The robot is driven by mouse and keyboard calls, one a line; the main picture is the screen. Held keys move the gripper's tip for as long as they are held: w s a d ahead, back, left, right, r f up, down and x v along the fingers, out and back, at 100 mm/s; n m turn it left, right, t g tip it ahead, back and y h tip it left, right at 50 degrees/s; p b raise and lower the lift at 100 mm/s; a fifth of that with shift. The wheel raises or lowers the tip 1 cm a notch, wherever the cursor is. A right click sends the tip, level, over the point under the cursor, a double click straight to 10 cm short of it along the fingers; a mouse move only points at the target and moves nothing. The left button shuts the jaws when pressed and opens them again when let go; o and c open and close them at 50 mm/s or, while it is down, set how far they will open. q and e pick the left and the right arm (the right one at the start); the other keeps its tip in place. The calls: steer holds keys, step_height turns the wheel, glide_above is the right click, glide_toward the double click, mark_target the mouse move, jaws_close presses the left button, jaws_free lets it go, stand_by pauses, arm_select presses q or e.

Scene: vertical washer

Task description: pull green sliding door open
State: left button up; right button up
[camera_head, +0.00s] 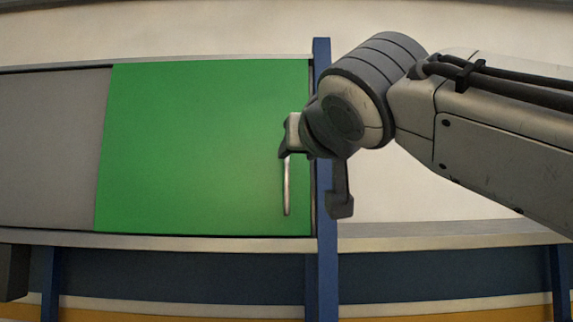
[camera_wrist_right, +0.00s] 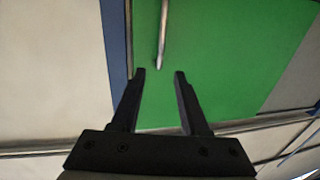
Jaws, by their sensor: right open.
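The green sliding door (camera_head: 190,150) fills the middle of the head view, between a grey panel and a blue post. It also shows in the right wrist view (camera_wrist_right: 225,55). Its thin, upright, silver handle (camera_head: 287,188) is near the door's right edge. My right gripper (camera_head: 313,181) is open in front of this edge, and its wrist and one finger hide the handle's upper part. In the right wrist view the handle (camera_wrist_right: 163,35) lines up with the gap between the open fingers (camera_wrist_right: 160,73). I see no grip on it. My left gripper is not in view.
A grey panel (camera_head: 50,150) adjoins the door on the left. The blue post (camera_head: 322,265) stands just right of the door. A pale ledge (camera_head: 180,242) runs below it. A dark block (camera_head: 13,272) shows at the lower left edge; I cannot tell what it is.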

mark_target(288, 161)
steer(key=w+p, duration=0.1)
steer(key=w, duration=0.1)
steer(key=w+a+p, duration=0.1)
steer(key=w+p, duration=0.1)
steer(key=w, duration=0.1)
steer(key=w+p, duration=0.1)
steer(key=w, duration=0.2)
steer(key=shift+w+a+r+p, duration=0.15)
steer(key=shift+w+a+p, duration=0.1)
steer(key=shift+a+p, duration=0.05)
steer(key=shift+w+a+f, duration=0.15)
steer(key=shift+w+f, duration=0.05)
steer(key=shift+w, duration=0.5)
jaws_close()
stand_by(0.4)
